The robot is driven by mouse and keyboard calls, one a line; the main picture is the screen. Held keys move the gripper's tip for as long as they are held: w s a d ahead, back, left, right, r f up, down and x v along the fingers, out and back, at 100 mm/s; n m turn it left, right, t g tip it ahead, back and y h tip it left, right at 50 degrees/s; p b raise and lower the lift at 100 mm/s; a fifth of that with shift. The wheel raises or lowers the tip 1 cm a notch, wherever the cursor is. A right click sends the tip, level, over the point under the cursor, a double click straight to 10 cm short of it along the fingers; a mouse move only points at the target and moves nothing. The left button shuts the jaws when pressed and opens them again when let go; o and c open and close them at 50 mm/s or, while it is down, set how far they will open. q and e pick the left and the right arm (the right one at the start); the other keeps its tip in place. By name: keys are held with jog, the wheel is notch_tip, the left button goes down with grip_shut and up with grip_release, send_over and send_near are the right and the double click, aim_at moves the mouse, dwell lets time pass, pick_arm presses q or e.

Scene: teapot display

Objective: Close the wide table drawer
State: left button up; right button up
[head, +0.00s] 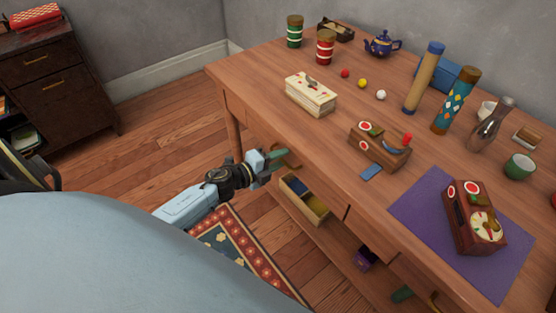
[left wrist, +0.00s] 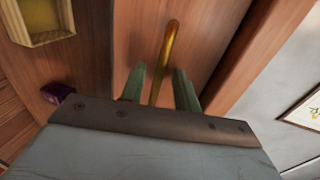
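The wooden table (head: 262,84) fills the right of the head view. My left gripper (head: 277,157) is low at the table's front side, near its left end. In the left wrist view a gold bar handle (left wrist: 167,58) stands out on a wooden panel (left wrist: 205,35). The two green fingers of my left gripper (left wrist: 160,88) are apart, one on each side of the handle, with gaps between. How far the wide drawer stands out is hard to tell in the head view. My right gripper is not in view.
A small open compartment (head: 293,183) with dark and yellow contents is below the table front; it also shows in the left wrist view (left wrist: 66,22). A purple item (head: 366,258) lies lower down. A patterned rug (head: 240,252) is on the floor. Vases and boxes stand on the tabletop.

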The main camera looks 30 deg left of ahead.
pick_arm(q)
jog(key=shift+s, duration=0.15)
